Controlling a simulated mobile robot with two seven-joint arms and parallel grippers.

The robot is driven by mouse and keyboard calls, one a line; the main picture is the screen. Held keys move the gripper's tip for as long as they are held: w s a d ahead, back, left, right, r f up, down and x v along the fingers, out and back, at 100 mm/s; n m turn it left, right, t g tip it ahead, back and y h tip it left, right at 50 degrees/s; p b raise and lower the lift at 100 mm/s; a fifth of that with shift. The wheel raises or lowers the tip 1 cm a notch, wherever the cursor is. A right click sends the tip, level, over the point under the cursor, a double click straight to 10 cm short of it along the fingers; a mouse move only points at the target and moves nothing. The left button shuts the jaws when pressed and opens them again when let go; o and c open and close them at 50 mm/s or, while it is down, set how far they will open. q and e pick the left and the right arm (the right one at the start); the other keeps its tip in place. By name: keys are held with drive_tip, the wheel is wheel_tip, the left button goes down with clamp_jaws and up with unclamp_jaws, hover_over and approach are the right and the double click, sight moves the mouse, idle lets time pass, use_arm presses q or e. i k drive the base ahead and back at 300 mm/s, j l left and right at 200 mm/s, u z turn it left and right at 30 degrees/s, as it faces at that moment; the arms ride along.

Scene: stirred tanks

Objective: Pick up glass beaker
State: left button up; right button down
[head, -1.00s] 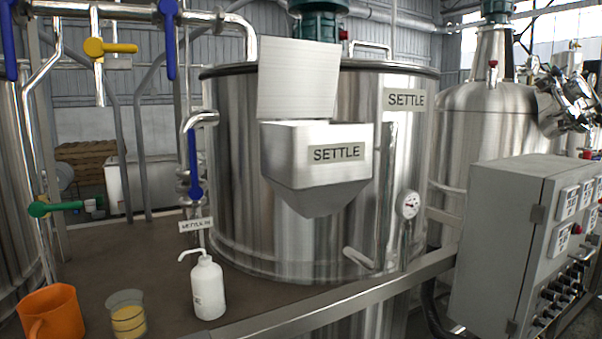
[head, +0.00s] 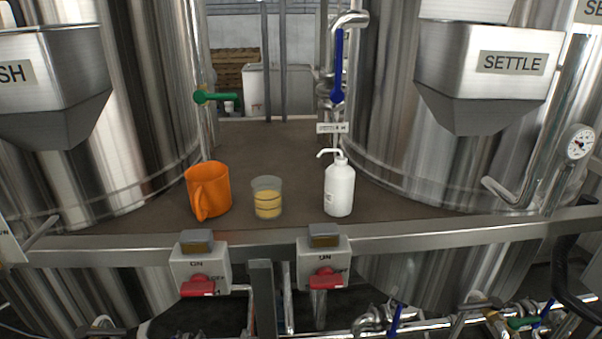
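The glass beaker (head: 267,198) stands upright on the brown platform (head: 270,150) between the two tanks, close to its front edge. It is clear and holds a yellowish content in its lower part. An orange jug (head: 208,190) stands to its left and a white wash bottle (head: 339,187) to its right, both apart from it. Neither of my grippers shows in the head view.
A metal rail (head: 400,239) runs along the platform's front, with two switch boxes (head: 200,268) (head: 324,262) below the beaker. Steel tanks (head: 100,150) (head: 400,120) flank the platform. A hopper marked SETTLE (head: 485,80) juts out at right.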

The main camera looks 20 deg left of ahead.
sight(268, 198)
drive_tip(key=l+u, duration=0.45)
drive_tip(key=l, duration=2.05)
drive_tip(key=i+j, duration=0.2)
drive_tip(key=j, duration=0.2)
